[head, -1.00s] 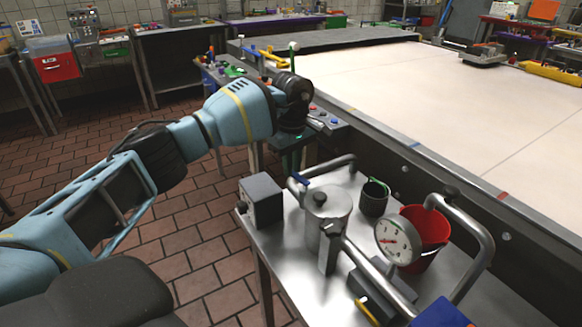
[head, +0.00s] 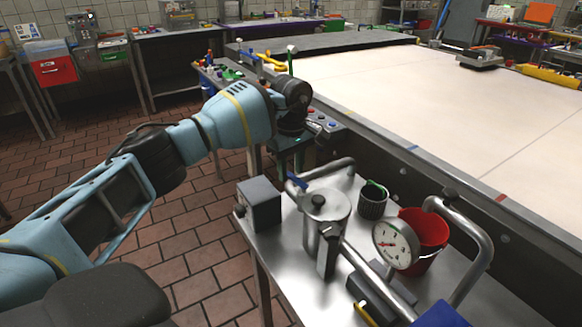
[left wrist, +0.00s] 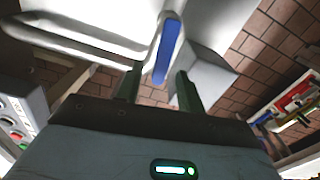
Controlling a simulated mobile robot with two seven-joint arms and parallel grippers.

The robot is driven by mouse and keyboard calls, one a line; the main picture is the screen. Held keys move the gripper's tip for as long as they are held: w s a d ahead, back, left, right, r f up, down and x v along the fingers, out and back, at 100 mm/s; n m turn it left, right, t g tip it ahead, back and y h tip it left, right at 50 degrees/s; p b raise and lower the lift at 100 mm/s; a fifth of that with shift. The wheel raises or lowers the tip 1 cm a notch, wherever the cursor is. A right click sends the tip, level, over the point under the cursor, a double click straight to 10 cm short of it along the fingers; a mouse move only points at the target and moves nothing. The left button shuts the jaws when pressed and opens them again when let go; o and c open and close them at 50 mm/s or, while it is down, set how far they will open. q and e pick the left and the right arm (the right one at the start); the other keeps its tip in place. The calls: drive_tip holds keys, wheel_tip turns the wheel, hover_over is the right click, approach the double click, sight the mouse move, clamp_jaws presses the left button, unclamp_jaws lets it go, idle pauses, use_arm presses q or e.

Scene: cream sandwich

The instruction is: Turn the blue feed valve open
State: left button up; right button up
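The blue feed valve handle (head: 297,181) is a small blue lever at the left end of the steel pipework, beside the metal pot (head: 326,205). In the left wrist view it is an upright blue bar (left wrist: 167,48) close ahead of my left gripper (left wrist: 158,82). The two dark green fingers are apart, and the bar's lower end lies near the gap between them. I cannot tell whether they touch it. In the head view my left gripper (head: 288,160) points down just behind the handle, partly hidden by the wrist. My right gripper is not in view.
The steel table (head: 285,265) also holds a grey box (head: 260,204), a dark cup (head: 373,201), a red bucket (head: 428,232), a round gauge (head: 396,243) and bent pipes (head: 470,235). A large pale slab table (head: 430,100) stands behind. Tiled floor is clear at left.

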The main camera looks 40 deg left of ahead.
sight(291, 175)
use_arm(q)
drive_tip(key=shift+r, duration=0.1)
wheel_tip(291, 175, up, 8)
drive_tip(key=shift+f, duration=0.2)
drive_tip(key=shift+f, duration=0.1)
idle(0.6)
